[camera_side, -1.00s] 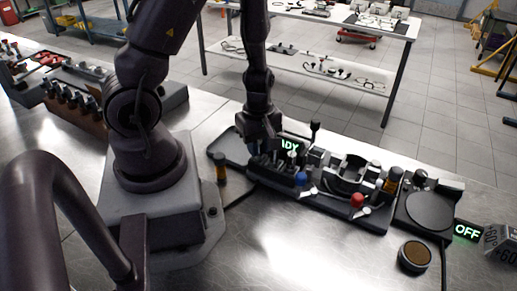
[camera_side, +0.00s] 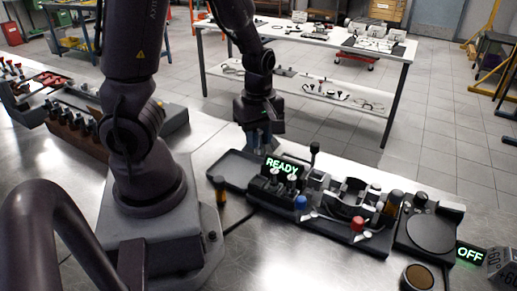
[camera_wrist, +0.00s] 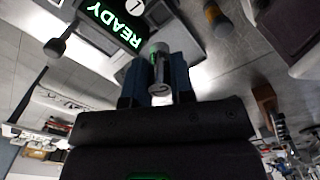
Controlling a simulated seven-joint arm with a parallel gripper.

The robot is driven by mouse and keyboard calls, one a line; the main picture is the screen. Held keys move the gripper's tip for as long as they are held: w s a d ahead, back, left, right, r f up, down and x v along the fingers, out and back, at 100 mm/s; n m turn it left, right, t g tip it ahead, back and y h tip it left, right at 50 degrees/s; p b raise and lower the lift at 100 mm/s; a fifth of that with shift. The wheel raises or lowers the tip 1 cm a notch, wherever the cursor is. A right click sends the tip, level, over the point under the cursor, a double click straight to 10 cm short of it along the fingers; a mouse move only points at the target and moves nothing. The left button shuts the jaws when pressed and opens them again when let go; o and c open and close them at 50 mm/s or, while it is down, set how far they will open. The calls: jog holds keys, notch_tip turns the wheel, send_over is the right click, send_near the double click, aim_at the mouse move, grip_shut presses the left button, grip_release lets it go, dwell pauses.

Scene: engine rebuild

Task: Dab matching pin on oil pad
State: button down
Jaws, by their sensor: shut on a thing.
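My gripper (camera_side: 260,143) is raised behind the READY display at the left end of the black fixture. In the wrist view its fingers (camera_wrist: 160,85) are shut on a grey metal pin (camera_wrist: 159,62), whose round end points away from the palm. The pin is too small to make out in the side view. A round dish with a brown pad (camera_side: 418,277), which looks like the oil pad, sits at the front right, far from my gripper. Light-topped pins (camera_side: 278,177) stand in the fixture below the display.
The READY display (camera_side: 281,168) is lit green, and also shows in the wrist view (camera_wrist: 115,22). The fixture carries a blue knob (camera_side: 301,203) and a red knob (camera_side: 357,223). A round black plate (camera_side: 432,233) and an OFF display (camera_side: 470,254) are at right. Bare metal bench lies in front.

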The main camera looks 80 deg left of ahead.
jog(key=shift+w+r, duration=0.4)
jog(key=w+d+m, duration=0.2)
jog(key=w+m, duration=0.2)
jog(key=w, duration=0.4)
jog(key=m, duration=1.4)
send_over(419, 277)
jog(key=shift+f, duration=6)
jog(key=shift+f, duration=0.9)
notch_tip(419, 277, up, 7)
